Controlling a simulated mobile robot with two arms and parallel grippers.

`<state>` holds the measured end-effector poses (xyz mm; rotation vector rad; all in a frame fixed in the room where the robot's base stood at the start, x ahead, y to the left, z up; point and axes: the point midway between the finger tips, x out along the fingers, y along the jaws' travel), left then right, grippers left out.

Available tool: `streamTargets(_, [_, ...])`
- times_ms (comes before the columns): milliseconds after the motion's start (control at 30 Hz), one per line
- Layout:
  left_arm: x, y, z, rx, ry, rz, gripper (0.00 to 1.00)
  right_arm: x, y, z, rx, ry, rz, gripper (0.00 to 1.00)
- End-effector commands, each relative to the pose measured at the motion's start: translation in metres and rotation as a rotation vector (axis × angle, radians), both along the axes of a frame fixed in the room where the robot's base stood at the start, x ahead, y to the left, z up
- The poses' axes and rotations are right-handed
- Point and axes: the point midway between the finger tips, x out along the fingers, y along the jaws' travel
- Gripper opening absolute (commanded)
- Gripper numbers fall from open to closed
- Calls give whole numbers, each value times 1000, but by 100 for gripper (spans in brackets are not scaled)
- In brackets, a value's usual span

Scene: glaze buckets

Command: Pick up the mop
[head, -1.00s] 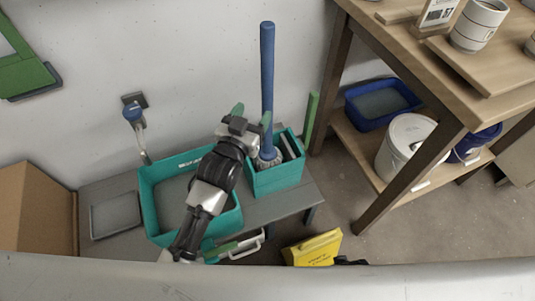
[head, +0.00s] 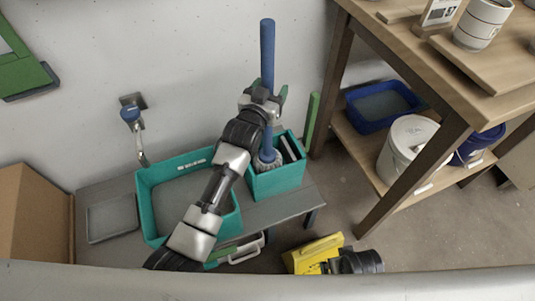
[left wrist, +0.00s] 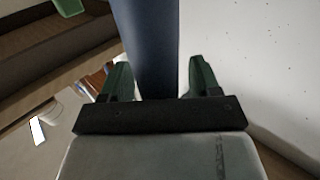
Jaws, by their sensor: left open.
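The mop has a long blue handle (head: 267,50) and a grey head (head: 266,163). It stands nearly upright, head down, in the teal bucket (head: 277,182) on the low grey bench. My left gripper (head: 264,91) is open at the middle of the handle. In the left wrist view the handle (left wrist: 150,45) runs between the two green fingers of the left gripper (left wrist: 160,78), with a gap on each side. My right gripper does not show.
A larger teal tub (head: 160,212) stands left of the bucket, near a wall tap (head: 133,113). A wooden shelf table (head: 432,68) with cups and buckets is at the right. A yellow sign (head: 313,254) is on the floor in front.

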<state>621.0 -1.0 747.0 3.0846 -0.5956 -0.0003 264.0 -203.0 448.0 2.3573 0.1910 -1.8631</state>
Motion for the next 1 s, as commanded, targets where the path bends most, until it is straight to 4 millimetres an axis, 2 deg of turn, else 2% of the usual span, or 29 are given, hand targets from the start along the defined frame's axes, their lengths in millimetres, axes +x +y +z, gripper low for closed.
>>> streamTargets(67, [0,0,0,0,0,0,62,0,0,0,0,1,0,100])
streamTargets(467, [0,0,0,0,0,0,1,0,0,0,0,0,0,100])
streamTargets(867, [0,0,2,-1,-4,0,0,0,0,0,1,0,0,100])
streamTargets(1000, [0,0,9,-2,-6,0,0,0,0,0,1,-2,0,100])
